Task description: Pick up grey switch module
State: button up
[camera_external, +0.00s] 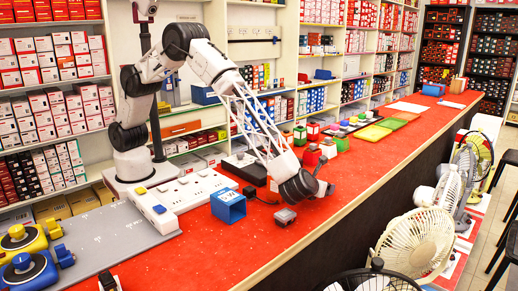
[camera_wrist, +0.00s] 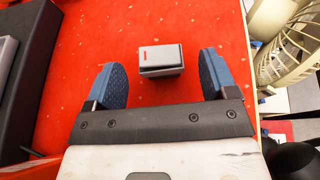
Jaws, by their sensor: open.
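The grey switch module (camera_external: 285,216) is a small block with a red mark on top. It sits on the red counter (camera_external: 240,255) near its front edge. In the wrist view the grey switch module (camera_wrist: 161,60) lies ahead of my gripper (camera_wrist: 158,84), roughly centred between the two blue fingers. The fingers are wide apart with nothing held. In the external view my gripper (camera_external: 318,186) is above and a little right of the module; its fingertips are hard to make out there.
A blue box (camera_external: 228,206) stands left of the module, with white power strips (camera_external: 182,190) behind it. Yellow and blue devices (camera_external: 22,240) sit at far left. Fans (camera_external: 416,243) stand below the counter's right edge. The counter in front of the module is clear.

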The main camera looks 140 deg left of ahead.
jog(key=shift+x, duration=1.45)
jog(key=c, duration=1)
jog(key=shift+r, duration=0.1)
jog(key=shift+r, duration=4.95)
